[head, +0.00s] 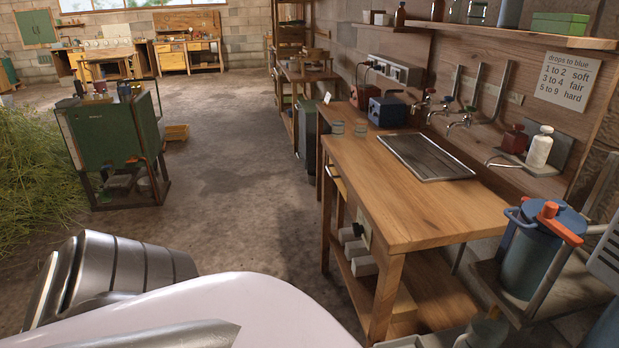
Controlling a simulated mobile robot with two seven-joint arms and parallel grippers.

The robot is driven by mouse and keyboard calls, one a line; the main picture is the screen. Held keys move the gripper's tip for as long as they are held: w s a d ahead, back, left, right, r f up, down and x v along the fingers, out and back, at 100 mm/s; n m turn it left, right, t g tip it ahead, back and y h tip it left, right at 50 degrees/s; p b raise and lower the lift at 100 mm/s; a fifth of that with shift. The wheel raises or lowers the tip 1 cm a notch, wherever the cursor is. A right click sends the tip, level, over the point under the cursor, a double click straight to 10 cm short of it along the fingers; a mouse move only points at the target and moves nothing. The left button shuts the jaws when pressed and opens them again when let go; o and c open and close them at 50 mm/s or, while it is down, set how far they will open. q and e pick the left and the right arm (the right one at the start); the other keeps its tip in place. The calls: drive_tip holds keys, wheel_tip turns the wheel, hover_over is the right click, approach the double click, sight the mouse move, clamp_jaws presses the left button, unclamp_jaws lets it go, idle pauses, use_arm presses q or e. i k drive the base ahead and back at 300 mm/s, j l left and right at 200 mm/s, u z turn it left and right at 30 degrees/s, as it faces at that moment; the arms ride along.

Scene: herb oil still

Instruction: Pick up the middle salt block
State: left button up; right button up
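Three pale blocks, which look like the salt blocks, sit in a row at the left edge of the lower shelf of the wooden bench. The middle salt block (355,249) is between a farther block (349,235) and a nearer block (363,266). They are small in the head view and partly shaded under the bench top. Neither of my grippers is in view. Only parts of my own body show along the bottom left, well apart from the blocks.
The wooden bench (415,205) has a front leg (386,300) close to the blocks. A blue canister with a red handle (530,250) stands at the right. A green cabinet (108,140) stands left. The concrete floor (240,200) left of the bench is clear.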

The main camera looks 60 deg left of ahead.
sight(357, 249)
drive_tip(key=u, duration=1.6)
drive_tip(key=i+j+z, duration=0.1)
drive_tip(key=z, duration=0.75)
drive_tip(key=j+z, duration=0.25)
drive_tip(key=j, duration=0.15)
drive_tip(key=j+z, duration=0.6)
drive_tip(key=j, duration=1.15)
drive_tip(key=k+j+z, duration=0.15)
drive_tip(key=j, duration=0.35)
drive_tip(key=k+j, duration=0.1)
drive_tip(key=j, duration=0.45)
drive_tip(key=i+z, duration=0.05)
